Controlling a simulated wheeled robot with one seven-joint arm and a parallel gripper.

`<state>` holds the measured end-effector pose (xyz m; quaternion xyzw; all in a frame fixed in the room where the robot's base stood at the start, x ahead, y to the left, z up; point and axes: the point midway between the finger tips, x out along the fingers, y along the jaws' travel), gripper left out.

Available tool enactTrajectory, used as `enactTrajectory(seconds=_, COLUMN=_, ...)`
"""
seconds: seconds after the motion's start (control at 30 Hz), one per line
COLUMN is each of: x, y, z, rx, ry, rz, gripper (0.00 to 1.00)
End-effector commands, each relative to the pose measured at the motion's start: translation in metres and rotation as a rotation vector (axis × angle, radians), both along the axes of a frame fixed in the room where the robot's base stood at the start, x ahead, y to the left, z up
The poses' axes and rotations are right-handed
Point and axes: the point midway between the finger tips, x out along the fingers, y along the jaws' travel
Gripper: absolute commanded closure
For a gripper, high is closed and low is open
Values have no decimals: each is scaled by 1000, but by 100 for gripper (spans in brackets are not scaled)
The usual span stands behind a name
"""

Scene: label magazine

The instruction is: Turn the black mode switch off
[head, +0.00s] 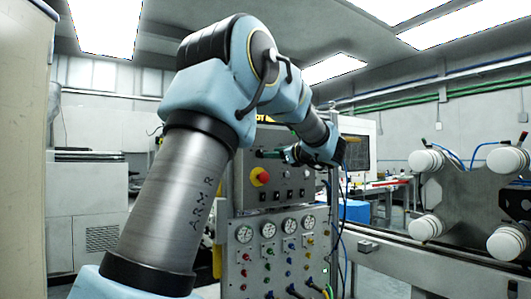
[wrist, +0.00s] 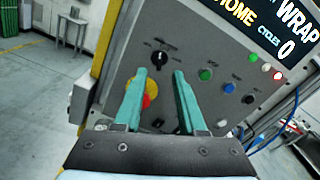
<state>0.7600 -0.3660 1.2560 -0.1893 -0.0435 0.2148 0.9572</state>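The black mode switch (wrist: 158,58) is a round knob with a pale pointer mark on the grey control panel (wrist: 190,45). Small labels around it are too blurred to read. In the wrist view it shows just beyond and between the fingertips of my gripper (wrist: 160,73). The two green fingers are apart with nothing held between them. I cannot tell whether they touch the knob. In the head view my gripper (head: 268,153) is in front of the upper panel, and the switch is hidden there.
A red emergency button on yellow (wrist: 150,95) sits close below the switch, partly behind the left finger. Green (wrist: 205,75), blue (wrist: 229,87) and black (wrist: 248,99) controls lie to the right. A display reads HOME, WRAP, CYCLES 0. Gauges (head: 244,234) and hoses are lower down.

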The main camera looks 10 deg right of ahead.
Motion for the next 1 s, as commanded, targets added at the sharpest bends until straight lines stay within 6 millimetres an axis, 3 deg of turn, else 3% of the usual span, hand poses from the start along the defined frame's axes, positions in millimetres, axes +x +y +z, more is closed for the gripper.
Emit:
enactTrajectory(seconds=0.1, x=21, y=11, z=2, rx=-1, ry=1, rz=4, gripper=60)
enactTrajectory(seconds=0.3, x=44, y=21, z=1, rx=-2, ry=0, rz=2, gripper=60)
enactTrajectory(seconds=0.7, x=51, y=25, z=-1, rx=-3, ry=1, rz=0, gripper=60)
enactTrajectory(seconds=1.0, x=51, y=25, z=-1, rx=-3, ry=1, rz=0, gripper=92)
